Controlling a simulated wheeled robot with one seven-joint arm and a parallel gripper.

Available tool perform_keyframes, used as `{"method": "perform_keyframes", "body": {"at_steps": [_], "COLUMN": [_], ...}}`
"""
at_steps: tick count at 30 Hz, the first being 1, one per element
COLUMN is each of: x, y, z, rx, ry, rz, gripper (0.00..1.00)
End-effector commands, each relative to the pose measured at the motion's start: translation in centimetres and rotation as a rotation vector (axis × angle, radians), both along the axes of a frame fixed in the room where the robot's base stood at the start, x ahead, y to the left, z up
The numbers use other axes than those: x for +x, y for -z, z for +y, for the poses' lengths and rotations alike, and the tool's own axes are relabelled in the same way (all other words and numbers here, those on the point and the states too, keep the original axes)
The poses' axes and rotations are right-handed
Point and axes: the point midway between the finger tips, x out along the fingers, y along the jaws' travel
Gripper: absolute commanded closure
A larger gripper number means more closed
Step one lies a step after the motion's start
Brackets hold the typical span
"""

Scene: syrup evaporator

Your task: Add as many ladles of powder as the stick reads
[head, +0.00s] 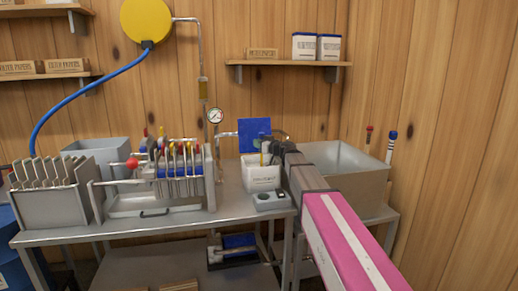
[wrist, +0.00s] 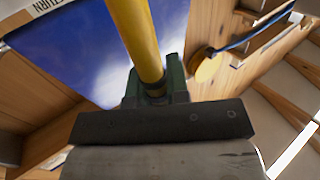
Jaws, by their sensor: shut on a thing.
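My gripper (wrist: 158,92) is shut on a yellow rod-like handle (wrist: 137,40) in the wrist view. In the head view my dark wrist reaches over a white tub (head: 262,177) with a printed label, and a short yellow piece shows at the tub's mouth. The far end of the handle and the tub's contents are hidden, so I cannot tell if a ladle bowl holds powder. No reading is legible.
A blue panel (head: 254,128) stands behind the tub, and a small grey box (head: 271,201) sits in front of it. A plate press (head: 165,180) and a pressure gauge (head: 215,115) are to the left. A shelf (head: 290,64) holds white containers. The metal table's front left strip is clear.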

Motion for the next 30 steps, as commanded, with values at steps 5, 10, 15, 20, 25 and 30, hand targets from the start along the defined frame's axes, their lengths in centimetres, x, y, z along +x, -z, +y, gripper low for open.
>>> {"method": "perform_keyframes", "body": {"at_steps": [5,10,15,20,25,30], "x": [0.0,0.0,0.0,0.0,0.0,0.0], "y": [-1.6,-3.0,-4.5,-5.8,-7.3,-8.7], "z": [0.0,0.0,0.0,0.0,0.0,0.0], "rx": [-0.001,0.0,0.001,0.0,0.001,0.0], "ry": [0.0,0.0,-0.001,0.0,-0.001,-0.001], "rz": [-0.001,0.0,-0.001,0.0,-0.001,0.0], "gripper": [1.0,1.0,1.0,1.0,1.0,1.0]}}
